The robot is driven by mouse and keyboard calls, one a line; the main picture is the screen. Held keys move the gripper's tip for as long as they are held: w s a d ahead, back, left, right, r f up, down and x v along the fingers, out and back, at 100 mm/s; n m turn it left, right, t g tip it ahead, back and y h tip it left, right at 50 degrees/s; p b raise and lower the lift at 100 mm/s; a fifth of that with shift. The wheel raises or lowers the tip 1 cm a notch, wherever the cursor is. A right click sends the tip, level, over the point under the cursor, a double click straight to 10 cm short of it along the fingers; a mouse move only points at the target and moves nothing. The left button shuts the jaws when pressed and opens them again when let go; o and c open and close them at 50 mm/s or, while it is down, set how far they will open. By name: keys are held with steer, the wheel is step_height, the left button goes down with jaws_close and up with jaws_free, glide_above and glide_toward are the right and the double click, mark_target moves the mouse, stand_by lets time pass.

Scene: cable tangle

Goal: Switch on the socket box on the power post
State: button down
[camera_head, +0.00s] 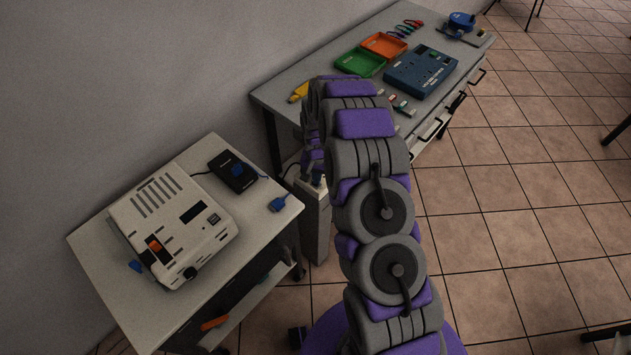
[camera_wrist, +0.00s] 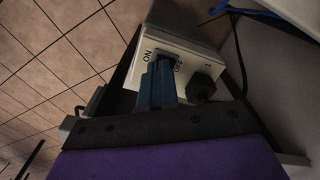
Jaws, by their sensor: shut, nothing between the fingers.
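The white socket box (camera_wrist: 205,62) shows in the wrist view, with the printed words ON at the left and OFF at the right around a dark switch (camera_wrist: 171,57). A round black plug (camera_wrist: 201,87) sits in the box to the right of the switch. My gripper's blue fingers (camera_wrist: 161,68) are shut with nothing between them, at the switch and partly covering it. I cannot tell whether they touch it or which way it is set. In the head view the pale power post (camera_head: 316,225) stands between the two tables, its top mostly hidden by my gripper (camera_head: 314,172).
A small table (camera_head: 125,290) at the left holds a white device (camera_head: 173,225), a black box (camera_head: 232,171) and a blue cable connector (camera_head: 280,204). A longer bench (camera_head: 290,95) behind holds green (camera_head: 360,63) and orange trays (camera_head: 384,45) and a blue unit (camera_head: 420,72).

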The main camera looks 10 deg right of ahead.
steer(key=shift+f, duration=0.35)
stand_by(0.3)
steer(key=shift+r+p, duration=1.25)
steer(key=shift+r, duration=2.25)
